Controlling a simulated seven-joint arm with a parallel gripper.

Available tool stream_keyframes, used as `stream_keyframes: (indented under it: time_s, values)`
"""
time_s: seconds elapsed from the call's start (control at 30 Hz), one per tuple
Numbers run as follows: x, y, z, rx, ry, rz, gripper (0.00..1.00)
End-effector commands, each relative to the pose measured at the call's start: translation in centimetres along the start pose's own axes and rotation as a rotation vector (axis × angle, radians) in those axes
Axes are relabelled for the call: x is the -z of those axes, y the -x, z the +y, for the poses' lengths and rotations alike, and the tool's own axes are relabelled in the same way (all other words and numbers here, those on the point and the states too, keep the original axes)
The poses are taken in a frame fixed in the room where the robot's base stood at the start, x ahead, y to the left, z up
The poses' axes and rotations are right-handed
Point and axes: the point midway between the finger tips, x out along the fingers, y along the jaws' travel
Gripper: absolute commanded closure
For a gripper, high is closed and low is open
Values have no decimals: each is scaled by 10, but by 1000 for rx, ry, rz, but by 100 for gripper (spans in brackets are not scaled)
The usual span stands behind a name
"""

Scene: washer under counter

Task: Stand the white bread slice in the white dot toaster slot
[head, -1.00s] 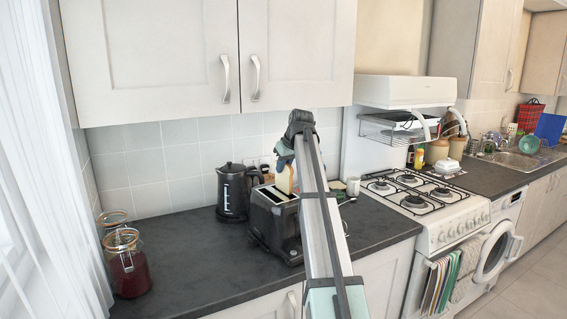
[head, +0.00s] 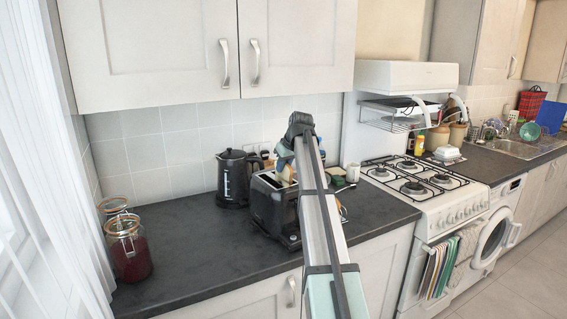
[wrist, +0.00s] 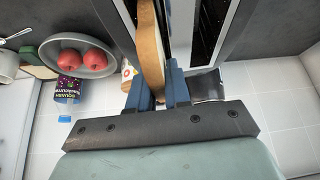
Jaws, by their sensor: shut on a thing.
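My gripper (head: 286,157) is above the black toaster (head: 268,208) on the dark counter. Its blue fingers (wrist: 163,90) are shut on the white bread slice (head: 286,174), which is upright with its brown crust edge (wrist: 150,45) toward the wrist camera. In the wrist view the toaster's metal top and an open dark slot (wrist: 210,25) lie right of the slice. The slice's lower edge is at the level of the toaster's top. I cannot tell whether it has entered a slot. No white dot can be made out, and my arm covers part of the toaster.
A black kettle (head: 235,178) stands close left of the toaster. Glass jars (head: 128,248) stand at the left end. The stove (head: 425,190) is to the right. The front-left counter is clear.

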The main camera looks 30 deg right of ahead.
Motion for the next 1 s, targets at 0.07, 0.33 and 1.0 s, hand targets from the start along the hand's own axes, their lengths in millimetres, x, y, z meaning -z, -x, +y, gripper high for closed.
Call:
stream_keyframes:
  time_s: [0.07, 0.33, 1.0]
  values:
    - [-1, -2, 0, 0, 0, 0, 100]
    - [-1, -2, 0, 0, 0, 0, 100]
    - [-1, -1, 0, 0, 0, 0, 53]
